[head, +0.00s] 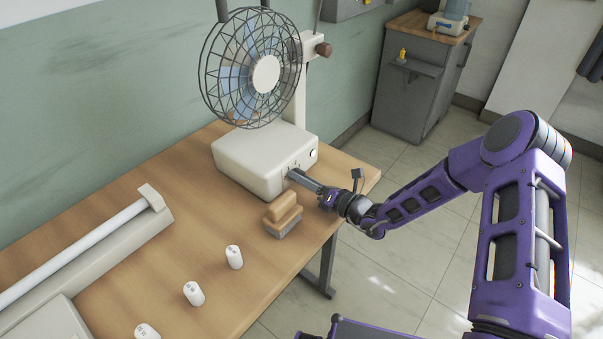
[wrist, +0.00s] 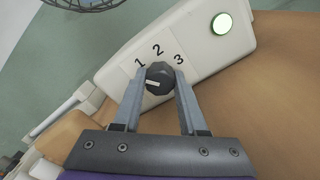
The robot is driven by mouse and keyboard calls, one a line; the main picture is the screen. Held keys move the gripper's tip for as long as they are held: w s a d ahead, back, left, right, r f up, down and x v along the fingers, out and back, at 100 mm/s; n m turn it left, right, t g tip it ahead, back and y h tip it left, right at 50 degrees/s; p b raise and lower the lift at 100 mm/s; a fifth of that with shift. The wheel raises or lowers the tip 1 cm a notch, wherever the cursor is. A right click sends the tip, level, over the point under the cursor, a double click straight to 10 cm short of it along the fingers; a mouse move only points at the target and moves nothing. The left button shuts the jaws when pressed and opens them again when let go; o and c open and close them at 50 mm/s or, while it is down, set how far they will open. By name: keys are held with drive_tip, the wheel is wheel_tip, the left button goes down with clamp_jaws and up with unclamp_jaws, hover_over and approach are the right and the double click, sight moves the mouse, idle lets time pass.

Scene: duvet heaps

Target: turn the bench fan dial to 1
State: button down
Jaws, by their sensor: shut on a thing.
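The bench fan (head: 258,155) has a cream base and a round wire cage, and stands on the wooden bench. Its dark dial (wrist: 159,72) shows in the wrist view on the base's front panel, with the numerals 1, 2 and 3 around it from left to right. The dial's white mark lies across its lower left and points left, below the numeral 1 rather than straight at it. My gripper (wrist: 158,84) is shut on the dial, one finger on each side. In the head view my gripper (head: 291,174) meets the panel and hides the dial.
A round green-lit button (wrist: 222,23) is right of the dial. A wooden-handled brush (head: 283,210) stands on the bench (head: 130,240) close below my gripper. Several white cylinders (head: 234,257) stand nearer the front. A long cream device with a white roller (head: 90,240) lies left.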

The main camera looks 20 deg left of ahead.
drive_tip(key=shift+m+p, duration=0.3)
drive_tip(key=shift+m, duration=0.3)
drive_tip(key=shift+c, duration=2.2)
unclamp_jaws()
drive_tip(key=v, duration=1.7)
drive_tip(key=shift+d, duration=0.2)
